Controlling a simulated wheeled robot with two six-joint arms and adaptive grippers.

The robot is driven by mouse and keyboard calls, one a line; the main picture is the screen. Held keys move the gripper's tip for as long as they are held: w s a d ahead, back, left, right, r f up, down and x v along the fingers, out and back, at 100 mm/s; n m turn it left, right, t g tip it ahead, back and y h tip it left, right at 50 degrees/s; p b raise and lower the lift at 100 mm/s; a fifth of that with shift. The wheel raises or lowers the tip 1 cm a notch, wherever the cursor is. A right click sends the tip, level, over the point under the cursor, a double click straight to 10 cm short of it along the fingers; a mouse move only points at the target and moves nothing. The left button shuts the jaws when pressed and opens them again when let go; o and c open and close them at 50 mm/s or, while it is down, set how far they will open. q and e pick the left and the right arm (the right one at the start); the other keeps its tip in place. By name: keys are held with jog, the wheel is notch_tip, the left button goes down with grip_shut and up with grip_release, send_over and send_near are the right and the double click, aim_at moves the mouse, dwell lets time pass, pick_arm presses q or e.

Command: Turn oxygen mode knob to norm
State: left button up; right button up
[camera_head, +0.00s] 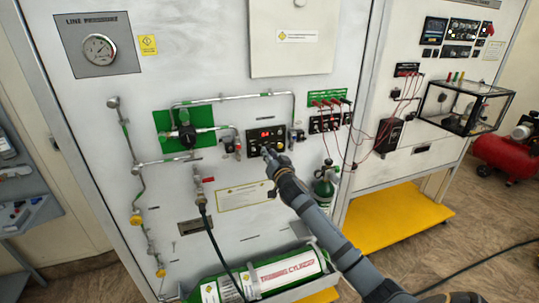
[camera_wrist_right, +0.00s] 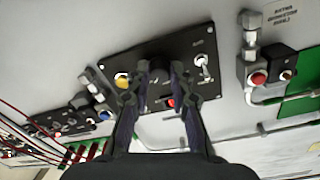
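The black control panel (camera_head: 252,149) with a lit red display (camera_head: 265,133) is on the white cabinet front. My right gripper (camera_head: 268,151) is at its lower right part and hides some of it. In the right wrist view the same panel (camera_wrist_right: 195,50) appears turned around, with a yellow knob (camera_wrist_right: 122,80) and a toggle switch (camera_wrist_right: 204,66). My right gripper (camera_wrist_right: 161,80) has its two fingers apart, close to the panel. A dark shape between the fingertips may be the mode knob; contact and its setting cannot be told. My left gripper is not in view.
Metal pipes and a green valve plate (camera_head: 185,131) are left of the panel. Red leads plug into a green socket strip (camera_head: 327,97) at right. A training cylinder (camera_head: 285,271) lies below. A clear box (camera_head: 465,107) projects from the right cabinet.

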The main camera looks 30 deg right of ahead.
grip_shut()
jog(key=shift+n, duration=0.4)
jog(key=n+p, duration=0.2)
jog(key=n, duration=0.6)
jog(key=n+p, duration=0.1)
jog(key=n, duration=0.7)
jog(key=shift+d+r+y+p, duration=0.15)
jog(key=shift+y+p, duration=0.15)
jog(key=shift+p, duration=0.05)
jog(key=n+p, duration=0.2)
jog(key=n, duration=0.1)
jog(key=shift+s+n+t, duration=0.1)
jog(key=shift+n+t, duration=0.2)
jog(key=shift+n, duration=0.1)
jog(key=shift+n+p, duration=0.3)
jog(key=shift+n, duration=0.6)
jog(key=shift+f, duration=0.2)
